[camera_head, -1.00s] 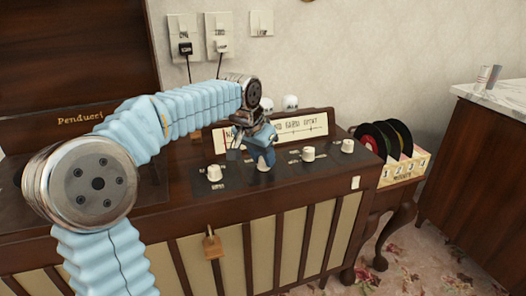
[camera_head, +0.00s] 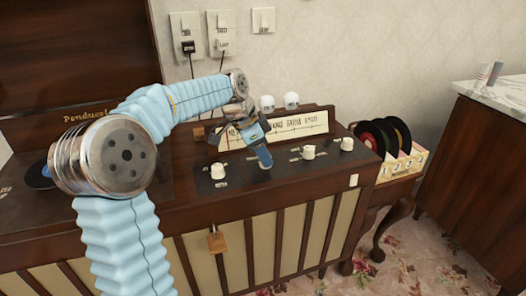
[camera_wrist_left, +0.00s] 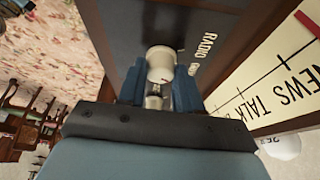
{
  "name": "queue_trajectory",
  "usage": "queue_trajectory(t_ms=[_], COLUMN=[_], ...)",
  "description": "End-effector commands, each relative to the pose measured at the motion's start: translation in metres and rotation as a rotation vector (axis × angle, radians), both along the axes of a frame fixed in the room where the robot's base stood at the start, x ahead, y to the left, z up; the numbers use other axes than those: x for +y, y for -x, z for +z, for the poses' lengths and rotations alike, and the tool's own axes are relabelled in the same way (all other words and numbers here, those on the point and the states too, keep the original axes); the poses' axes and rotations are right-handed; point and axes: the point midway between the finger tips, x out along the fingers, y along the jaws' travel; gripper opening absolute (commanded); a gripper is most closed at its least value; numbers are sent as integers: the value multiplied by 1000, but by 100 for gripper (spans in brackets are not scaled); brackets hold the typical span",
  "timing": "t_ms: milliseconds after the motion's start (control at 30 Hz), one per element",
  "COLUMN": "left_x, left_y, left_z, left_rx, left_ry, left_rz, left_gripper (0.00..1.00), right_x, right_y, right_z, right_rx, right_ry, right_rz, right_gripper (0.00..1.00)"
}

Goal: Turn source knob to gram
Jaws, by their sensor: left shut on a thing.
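A white round knob (camera_wrist_left: 160,65) sits beside the printed word RADIO in the left wrist view; the rest of that label is partly hidden. My left gripper (camera_wrist_left: 159,88) is shut on this knob, with a blue finger on each side of it. In the head view my left gripper (camera_head: 265,160) points down at the dark control panel (camera_head: 238,178), and its fingers hide the held knob. A white pointer line shows on the knob's face. My right gripper is not in view.
Other white knobs stand on the panel: one to the left (camera_head: 218,171) and two to the right (camera_head: 308,152) (camera_head: 347,144). Behind is the radio dial (camera_head: 300,126). A record rack (camera_head: 400,165) stands right of the cabinet.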

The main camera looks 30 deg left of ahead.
Motion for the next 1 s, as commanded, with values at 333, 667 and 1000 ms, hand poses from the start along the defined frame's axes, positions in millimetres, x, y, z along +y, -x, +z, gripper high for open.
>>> queue_trajectory(t_ms=[333,667,1000], left_x=[1,1,1], left_y=[-1,0,0], left_z=[1,1,3], left_rx=[-3,-3,-1], left_ry=[-1,-1,-1], left_rz=[-19,-19,-19], left_gripper=[4,57,60], right_x=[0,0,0], right_y=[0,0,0], right_z=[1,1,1], right_rx=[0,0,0], right_ry=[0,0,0], right_rz=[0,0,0], right_gripper=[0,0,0])
